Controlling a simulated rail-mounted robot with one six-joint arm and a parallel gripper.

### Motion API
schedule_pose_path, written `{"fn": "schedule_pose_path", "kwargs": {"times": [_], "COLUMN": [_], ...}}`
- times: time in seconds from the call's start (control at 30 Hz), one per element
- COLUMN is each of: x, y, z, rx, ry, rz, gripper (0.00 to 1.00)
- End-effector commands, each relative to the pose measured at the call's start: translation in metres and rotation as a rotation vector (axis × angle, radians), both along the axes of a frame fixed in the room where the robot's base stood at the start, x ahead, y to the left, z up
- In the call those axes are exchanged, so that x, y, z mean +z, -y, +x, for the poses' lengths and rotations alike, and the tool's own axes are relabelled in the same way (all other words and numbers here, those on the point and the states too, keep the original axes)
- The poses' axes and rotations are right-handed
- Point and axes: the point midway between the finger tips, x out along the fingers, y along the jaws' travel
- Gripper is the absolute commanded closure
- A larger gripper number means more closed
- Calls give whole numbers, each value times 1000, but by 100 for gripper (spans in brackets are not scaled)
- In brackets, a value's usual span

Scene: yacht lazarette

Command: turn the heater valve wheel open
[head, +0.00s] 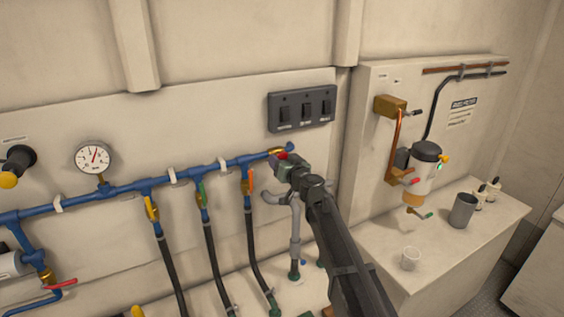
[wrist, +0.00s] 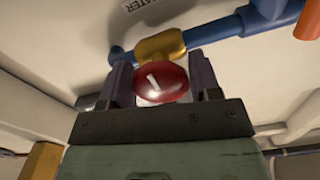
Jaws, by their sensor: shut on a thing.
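The heater valve wheel (wrist: 166,84) is a small red round knob with a short white mark on its face, seen in the wrist view. It sits in front of a brass valve body (wrist: 160,46) on the blue pipe. My gripper (wrist: 161,78) has one finger on each side of the wheel and is shut on it. In the head view my gripper (head: 284,160) is at the right end of the blue pipe, below the switch panel, and hides most of the wheel. A label ending in "ATER" (wrist: 142,5) is partly visible on the wall.
A gauge (head: 93,157) and black switch panel (head: 302,107) are on the wall. A grey pipe (head: 295,230) runs close below. A counter (head: 440,250) with cups stands right.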

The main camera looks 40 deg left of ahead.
Motion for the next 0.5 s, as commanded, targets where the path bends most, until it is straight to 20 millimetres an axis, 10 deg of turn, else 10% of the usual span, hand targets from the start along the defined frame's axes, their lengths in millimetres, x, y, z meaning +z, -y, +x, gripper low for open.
{"fn": "schedule_pose_path", "kwargs": {"times": [0.5], "x": [0], "y": [1], "z": [1], "rx": [1], "ry": [301], "rz": [-131], "gripper": [66]}}
